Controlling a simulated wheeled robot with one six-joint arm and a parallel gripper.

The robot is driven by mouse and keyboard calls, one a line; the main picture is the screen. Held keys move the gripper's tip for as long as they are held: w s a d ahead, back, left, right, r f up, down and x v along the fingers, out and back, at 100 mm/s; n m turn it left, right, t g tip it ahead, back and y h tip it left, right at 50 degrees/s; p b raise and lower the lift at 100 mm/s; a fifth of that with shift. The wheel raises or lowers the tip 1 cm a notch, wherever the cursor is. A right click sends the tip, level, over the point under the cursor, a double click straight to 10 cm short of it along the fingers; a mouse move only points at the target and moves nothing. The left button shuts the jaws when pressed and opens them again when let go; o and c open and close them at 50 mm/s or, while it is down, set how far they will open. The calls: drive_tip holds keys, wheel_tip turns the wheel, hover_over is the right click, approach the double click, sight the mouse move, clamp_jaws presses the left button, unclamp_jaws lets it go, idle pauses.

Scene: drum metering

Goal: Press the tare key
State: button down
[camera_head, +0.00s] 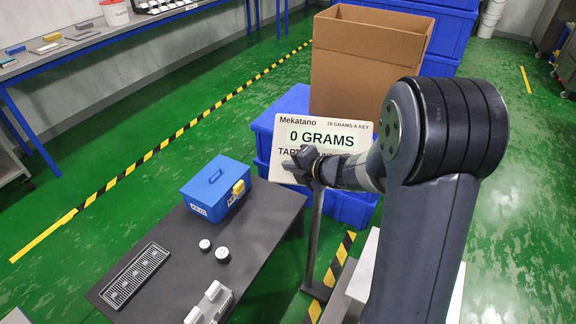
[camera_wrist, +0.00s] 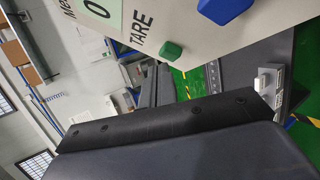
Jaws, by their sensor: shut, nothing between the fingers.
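The white Mekatano panel (camera_head: 285,124) stands on a post beyond the dark table and reads "0 GRAMS", with "10 GRAMS A KEY" above and "TARE" partly covered below. My gripper (camera_head: 292,163) is shut and empty in front of the panel's lower part; I cannot tell whether it touches it. In the wrist view the panel (camera_wrist: 130,12) crosses the top, tilted. A green key (camera_wrist: 172,50) sits beside the word TARE, with a larger blue key (camera_wrist: 224,8) near it. Both keys are hidden behind my gripper in the head view.
The dark table (camera_head: 255,238) holds a blue box (camera_head: 205,193), two small white round pieces (camera_head: 222,254) and a slotted grate (camera_head: 134,275). A large cardboard box (camera_head: 355,65) on blue crates stands behind the panel. Open green floor lies to the left.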

drive_tip(key=shift+s+a+r, duration=0.1)
drive_tip(key=shift+s+r, duration=0.15)
drive_tip(key=s+r+p, duration=0.2)
drive_tip(key=s+r, duration=0.1)
drive_tip(key=shift+s+a+r, duration=0.2)
drive_tip(key=shift+a+r, duration=0.1)
drive_tip(key=shift+a, duration=0.1)
drive_tip(key=shift+f, duration=0.15)
idle(0.7)
drive_tip(key=s+r+p, duration=0.2)
drive_tip(key=r, duration=0.1)
drive_tip(key=shift+s+a, duration=0.3)
drive_tip(key=shift+f, duration=0.1)
idle(0.3)
